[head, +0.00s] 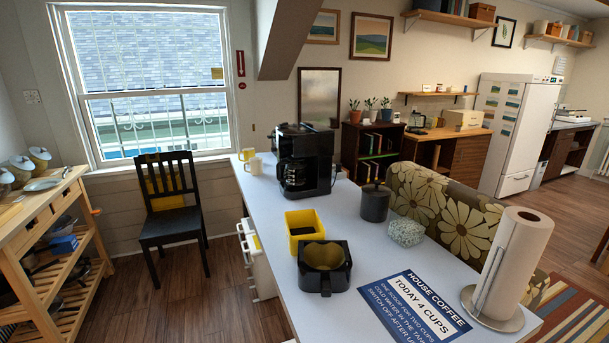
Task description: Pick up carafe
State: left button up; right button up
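The carafe (296,176) is a dark glass pot in the head view. It sits in the lower front bay of the black coffee maker (318,150), which stands on the white counter (350,225) near its far end. The coffee maker's body surrounds the carafe at the top and back, and its handle is hard to make out. Neither of my grippers shows in the view.
A yellow container (291,217), a black filter basket (335,280), a dark canister (375,204) and a speckled block (406,233) stand nearer on the counter. Mugs (254,166) are left of the machine. A paper towel roll (512,265) and a blue sign (412,308) are at right.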

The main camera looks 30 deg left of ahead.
aim_at(296, 174)
jog(key=z, duration=0.35)
jog(key=i+j+z, duration=0.15)
jog(key=j+z, duration=0.3)
jog(key=j, duration=0.65)
jog(key=j+z, duration=0.45)
jog(key=j, duration=0.65)
